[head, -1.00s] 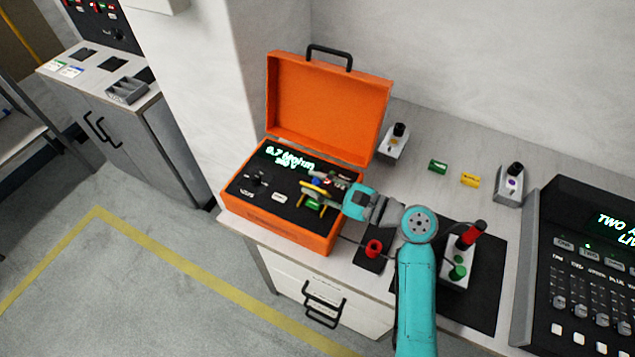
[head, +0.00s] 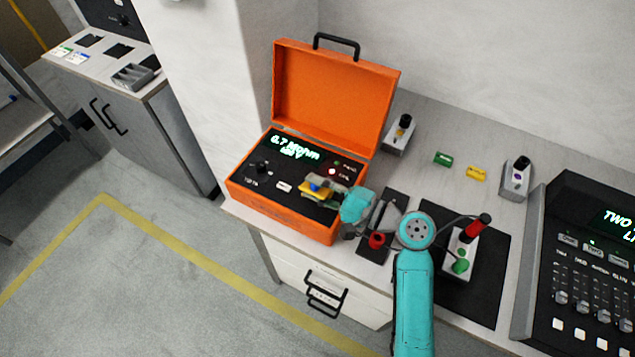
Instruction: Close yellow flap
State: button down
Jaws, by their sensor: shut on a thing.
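The orange case (head: 290,218) stands open on the bench, its lid upright. Its dark panel has a lit green display (head: 295,147), a knob and small lights. The yellow flap (head: 318,181) is at the panel's right front, small and partly covered by my gripper (head: 325,192). My gripper reaches in from the right over the case edge, its fingers closed at the flap. A blue spot shows beside the fingers. The exact contact and the flap's angle are hard to make out.
A red-knobbed piece (head: 377,240) on a dark mat and a box with a red-handled lever (head: 470,240) stand close to my arm. Green (head: 443,159) and yellow (head: 476,173) tags lie behind. A mixing console (head: 590,270) stands at the right.

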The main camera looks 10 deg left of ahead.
dwell(0.4)
jog(key=c, duration=1.1)
grip_release()
notch_tip(320, 180, up, 10)
jog(key=shift+f, duration=0.1)
